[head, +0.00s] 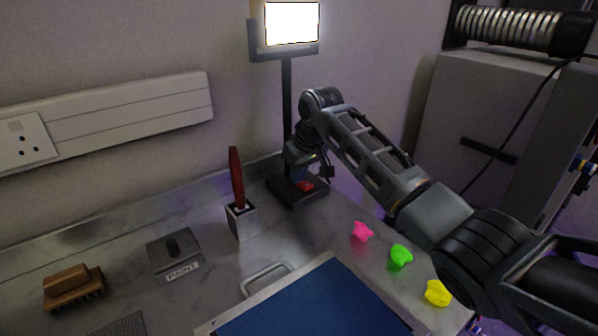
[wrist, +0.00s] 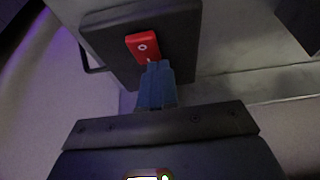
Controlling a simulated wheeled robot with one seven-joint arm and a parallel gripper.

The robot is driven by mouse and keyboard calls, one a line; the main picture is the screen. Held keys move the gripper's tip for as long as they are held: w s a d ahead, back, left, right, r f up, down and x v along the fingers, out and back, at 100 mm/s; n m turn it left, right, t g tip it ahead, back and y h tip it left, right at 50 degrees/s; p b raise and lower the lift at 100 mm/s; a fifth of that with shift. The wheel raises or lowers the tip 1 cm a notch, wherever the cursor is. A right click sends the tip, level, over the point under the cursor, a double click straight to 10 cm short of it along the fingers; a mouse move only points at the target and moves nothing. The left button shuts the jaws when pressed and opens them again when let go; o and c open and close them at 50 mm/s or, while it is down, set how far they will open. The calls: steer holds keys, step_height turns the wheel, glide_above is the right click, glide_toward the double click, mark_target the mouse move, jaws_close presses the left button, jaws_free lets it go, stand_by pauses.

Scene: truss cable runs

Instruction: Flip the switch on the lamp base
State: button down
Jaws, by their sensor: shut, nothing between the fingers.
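The lamp stands at the back of the counter, its bright panel (head: 292,24) lit on a dark post. Its black base (head: 312,196) carries a red rocker switch (head: 305,186). In the wrist view the red switch (wrist: 142,46) shows a white ring mark, on the dark base (wrist: 185,45). My gripper (head: 297,174) is over the base. In the wrist view my gripper's blue fingers (wrist: 156,68) are together, empty, with tips at the switch's near end and partly covering it. I cannot tell if they touch it.
Pink (head: 361,231), green (head: 400,256) and yellow (head: 437,293) small pieces lie along the counter's right side. A cup with a red-handled tool (head: 237,180) stands left of the lamp. A blue-topped tray (head: 315,305) lies in front.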

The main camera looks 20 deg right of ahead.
mark_target(303, 187)
steer(key=shift+s+d, duration=0.1)
steer(key=shift+s, duration=0.05)
steer(key=shift+s+d+p, duration=0.2)
steer(key=shift+s+p, duration=0.5)
steer(key=shift+p, duration=0.4)
steer(key=shift+r, duration=0.15)
steer(key=shift+r+p, duration=0.3)
steer(key=shift+p, duration=0.05)
steer(key=r+p, duration=0.3)
steer(key=shift+s+r, duration=0.2)
steer(key=shift+s, duration=0.05)
steer(key=b+v, duration=0.1)
steer(key=v, duration=0.8)
steer(key=shift+s+d+r+b, duration=0.15)
steer(key=shift+s+r+b, duration=0.1)
steer(key=shift+r+b, duration=0.1)
steer(key=shift+w+f+b, duration=0.1)
steer(key=shift+f+b, duration=0.05)
steer(key=shift+b, duration=0.3)
